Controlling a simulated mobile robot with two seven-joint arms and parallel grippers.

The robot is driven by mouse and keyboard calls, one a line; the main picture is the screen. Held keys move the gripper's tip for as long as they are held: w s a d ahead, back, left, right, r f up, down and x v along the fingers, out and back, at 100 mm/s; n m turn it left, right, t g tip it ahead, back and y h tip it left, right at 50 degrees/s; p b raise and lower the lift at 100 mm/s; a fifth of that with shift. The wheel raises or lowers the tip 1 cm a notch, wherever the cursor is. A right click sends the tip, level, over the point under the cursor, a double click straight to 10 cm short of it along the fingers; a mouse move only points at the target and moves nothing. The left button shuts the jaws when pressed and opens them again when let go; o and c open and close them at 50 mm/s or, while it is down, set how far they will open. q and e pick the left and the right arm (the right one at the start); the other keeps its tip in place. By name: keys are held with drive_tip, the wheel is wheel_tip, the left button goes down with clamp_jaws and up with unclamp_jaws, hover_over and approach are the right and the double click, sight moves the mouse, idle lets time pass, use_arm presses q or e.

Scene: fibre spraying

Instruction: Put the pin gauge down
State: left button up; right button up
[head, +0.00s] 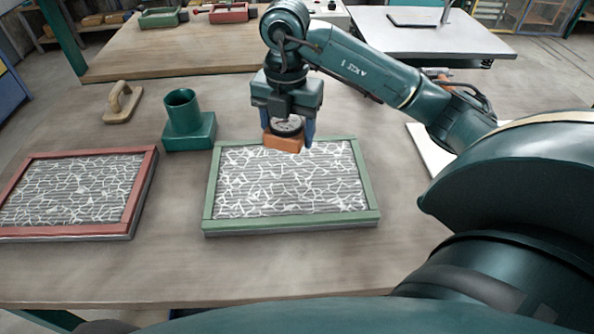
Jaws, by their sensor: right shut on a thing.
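The pin gauge (283,141) has an orange block base and a round dial on top. My right gripper (287,134) is shut on it and points down. The gauge is at the far edge of the green-framed panel (372,200), whose grey ribbed surface carries white web-like fibres. I cannot tell whether the gauge touches the panel or hangs just above it. My left gripper is not in view.
A red-framed panel (137,192) with similar fibres lies at left. A green cup-shaped holder (188,132) and a wooden hand float (123,103) stand behind. A white sheet (432,151) lies partly behind my right arm. The table front (170,270) is clear.

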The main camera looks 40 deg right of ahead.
sight(289, 178)
wheel_tip(289, 178, down, 10)
drive_tip(key=shift+r, duration=0.15)
idle(0.3)
drive_tip(key=shift+f, duration=0.25)
drive_tip(key=o, duration=1.1)
drive_tip(key=shift+r, duration=0.1)
wheel_tip(289, 178, up, 12)
drive_tip(key=shift+r, duration=0.15)
